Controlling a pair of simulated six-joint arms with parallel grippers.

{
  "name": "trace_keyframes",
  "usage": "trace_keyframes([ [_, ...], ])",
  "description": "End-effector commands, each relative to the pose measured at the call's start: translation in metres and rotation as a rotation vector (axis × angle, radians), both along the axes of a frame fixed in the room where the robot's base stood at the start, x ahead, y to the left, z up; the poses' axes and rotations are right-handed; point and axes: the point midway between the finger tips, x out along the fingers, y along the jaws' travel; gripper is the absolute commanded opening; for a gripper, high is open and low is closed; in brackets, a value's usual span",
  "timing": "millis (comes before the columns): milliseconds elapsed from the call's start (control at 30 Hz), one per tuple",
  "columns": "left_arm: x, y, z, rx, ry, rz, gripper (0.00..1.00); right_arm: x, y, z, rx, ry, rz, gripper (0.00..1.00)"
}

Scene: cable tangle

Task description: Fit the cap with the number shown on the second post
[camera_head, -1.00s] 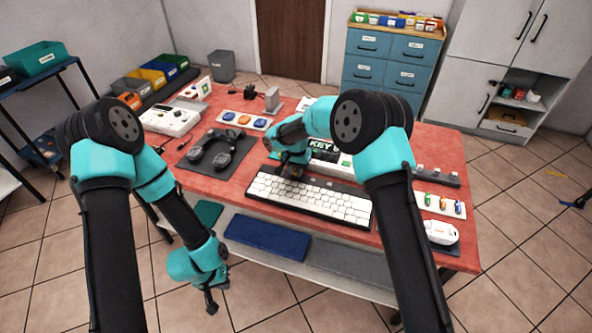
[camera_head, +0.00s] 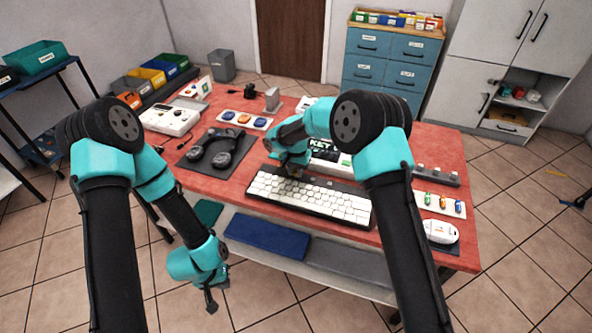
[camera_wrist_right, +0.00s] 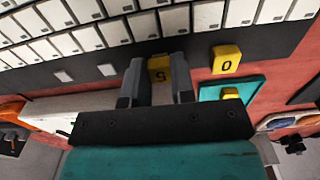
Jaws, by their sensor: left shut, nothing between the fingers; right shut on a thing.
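My right gripper (camera_wrist_right: 158,85) is shut on a yellow cap (camera_wrist_right: 160,70) whose number looks like a 5. The fingers hide its sides. In the head view my right gripper (camera_head: 292,171) is over the back edge of the white keyboard (camera_head: 310,196), and the cap is too small to make out. A second yellow cap marked 0 (camera_wrist_right: 227,60) is just right of my right gripper in the wrist view. Another yellow cap (camera_wrist_right: 231,94) shows partly by a teal tray (camera_wrist_right: 257,84). My left gripper (camera_head: 211,306) is shut and empty, low in front of the table. I cannot tell which thing is the second post.
Headphones (camera_head: 216,151) lie on a dark mat left of the keyboard. A grey bar with pale pegs (camera_head: 436,176) and a white mouse (camera_head: 442,231) are to the right. A white device (camera_head: 171,120) stands at the back left. The red tabletop (camera_head: 245,175) has little free room.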

Motion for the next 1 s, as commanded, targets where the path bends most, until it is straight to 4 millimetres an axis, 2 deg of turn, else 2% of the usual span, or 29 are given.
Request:
trace_keyframes([
  [833, 0.0, 0.0, 0.0, 0.0, 0.0, 0.0, 0.0, -0.0001, -0.0001, -0.0067, -0.001, 0.0, 0.0, 0.02],
  [867, 0.0, 0.0, 0.0, 0.0, 0.0, 0.0, 0.0, -0.0001, -0.0001, -0.0067, -0.001, 0.0, 0.0, 0.24],
  [1000, 0.0, 0.0, 0.0, 0.0, 0.0, 0.0, 0.0, -0.0001, -0.0001, -0.0066, -0.001, 0.0, 0.0, 0.38],
])
